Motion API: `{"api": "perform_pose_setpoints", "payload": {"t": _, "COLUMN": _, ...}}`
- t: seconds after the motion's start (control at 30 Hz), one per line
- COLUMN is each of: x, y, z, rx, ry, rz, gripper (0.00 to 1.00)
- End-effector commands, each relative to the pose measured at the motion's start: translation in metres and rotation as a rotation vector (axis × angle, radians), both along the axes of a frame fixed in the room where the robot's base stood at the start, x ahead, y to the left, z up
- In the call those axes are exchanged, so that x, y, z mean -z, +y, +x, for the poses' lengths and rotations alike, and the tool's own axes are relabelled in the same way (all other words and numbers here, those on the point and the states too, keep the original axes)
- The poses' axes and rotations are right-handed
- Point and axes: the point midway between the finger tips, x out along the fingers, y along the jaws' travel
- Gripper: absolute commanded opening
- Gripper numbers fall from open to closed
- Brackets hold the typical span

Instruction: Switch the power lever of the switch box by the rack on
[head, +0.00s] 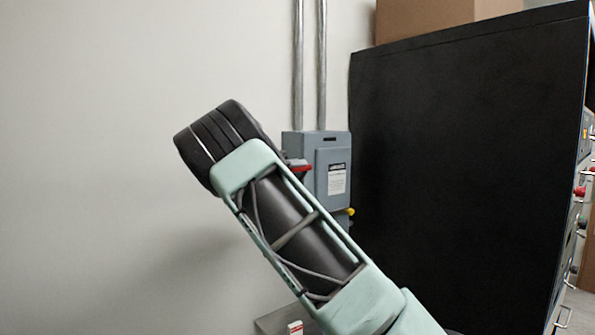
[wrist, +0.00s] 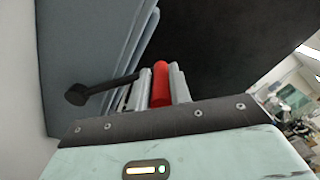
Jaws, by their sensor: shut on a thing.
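The grey switch box (head: 333,170) is on the wall, left of the tall black rack, with a white label on its door. The lever's red handle (head: 301,167) shows at the box's left side, partly behind my arm. In the wrist view, a black lever rod runs from a round hub (wrist: 77,95) beside the box wall (wrist: 75,50) to the red handle (wrist: 161,84). My gripper (wrist: 162,86) is shut on this red handle, with a pale finger on each side. In the head view my arm hides the gripper.
The black rack (head: 460,160) stands close to the right of the box, with a cardboard box (head: 440,15) on top. Two metal conduits (head: 321,65) rise from the switch box. A yellow knob (head: 351,211) shows low at its right. The wall at left is bare.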

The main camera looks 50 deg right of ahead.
Motion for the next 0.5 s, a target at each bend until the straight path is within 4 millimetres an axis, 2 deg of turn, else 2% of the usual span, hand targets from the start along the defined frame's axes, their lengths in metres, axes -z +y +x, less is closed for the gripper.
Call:
{"api": "perform_pose_setpoints", "payload": {"t": 0.37, "x": 0.0029, "y": 0.0011, "z": 0.0024, "rx": -0.005, "ry": 0.007, "rz": 0.005, "gripper": 0.0}}
{"api": "perform_pose_setpoints", "payload": {"t": 0.4, "x": 0.003, "y": 0.0011, "z": 0.0023, "rx": -0.005, "ry": 0.007, "rz": 0.005, "gripper": 0.28}}
{"api": "perform_pose_setpoints", "payload": {"t": 0.47, "x": 0.0027, "y": 0.001, "z": 0.002, "rx": -0.004, "ry": 0.006, "rz": 0.004, "gripper": 0.41}}
{"api": "perform_pose_setpoints", "payload": {"t": 0.5, "x": 0.0024, "y": 0.0009, "z": 0.0018, "rx": -0.004, "ry": 0.006, "rz": 0.004, "gripper": 0.41}}
